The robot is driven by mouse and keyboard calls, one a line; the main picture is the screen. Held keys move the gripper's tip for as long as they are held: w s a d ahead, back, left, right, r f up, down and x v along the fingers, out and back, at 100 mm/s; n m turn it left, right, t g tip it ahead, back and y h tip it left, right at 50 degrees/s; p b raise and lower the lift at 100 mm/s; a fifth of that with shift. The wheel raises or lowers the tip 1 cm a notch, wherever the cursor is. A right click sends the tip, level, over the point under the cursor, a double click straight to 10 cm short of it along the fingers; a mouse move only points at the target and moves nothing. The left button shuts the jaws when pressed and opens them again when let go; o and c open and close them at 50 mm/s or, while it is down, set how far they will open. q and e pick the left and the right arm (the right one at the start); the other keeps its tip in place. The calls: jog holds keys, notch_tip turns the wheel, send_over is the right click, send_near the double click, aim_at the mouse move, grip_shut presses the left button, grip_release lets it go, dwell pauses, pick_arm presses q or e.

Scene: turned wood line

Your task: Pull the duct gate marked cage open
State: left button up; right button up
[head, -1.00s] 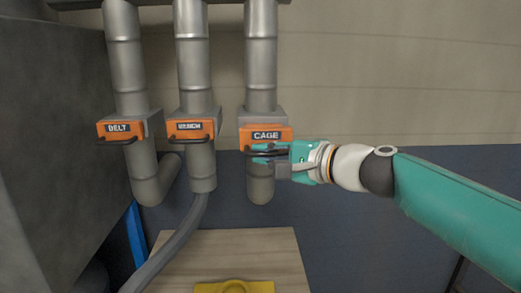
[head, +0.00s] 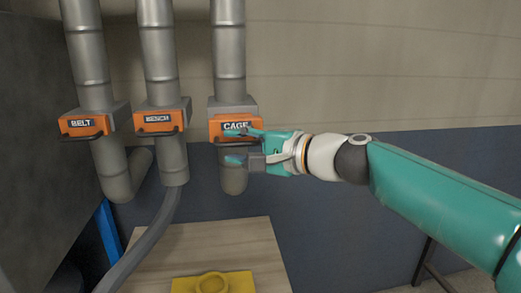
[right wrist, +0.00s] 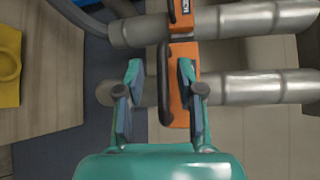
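The cage gate (head: 224,131) is an orange-fronted block on the rightmost duct, its black label reading CAGE. It also shows in the right wrist view (right wrist: 182,104) with its dark bar handle (right wrist: 164,90) along the front. My right gripper (head: 231,146) is in front of this gate, coming from the right, its fingers apart. In the right wrist view the open fingers (right wrist: 160,66) have the handle between them, nearer the right finger; I cannot tell whether they touch it. In the head view the gripper hides part of the handle. My left gripper is out of view.
The belt gate (head: 84,126) and bench gate (head: 160,120) sit on the ducts to the left. A grey hose (head: 148,243) hangs from the bench duct. Below are a wooden surface (head: 232,240) and a yellow piece (head: 185,286). The right side is mostly clear.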

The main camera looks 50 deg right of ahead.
jog(key=s+d+r, duration=0.1)
jog(key=s, duration=1)
jog(key=shift+r, duration=0.2)
jog(key=shift+s, duration=0.1)
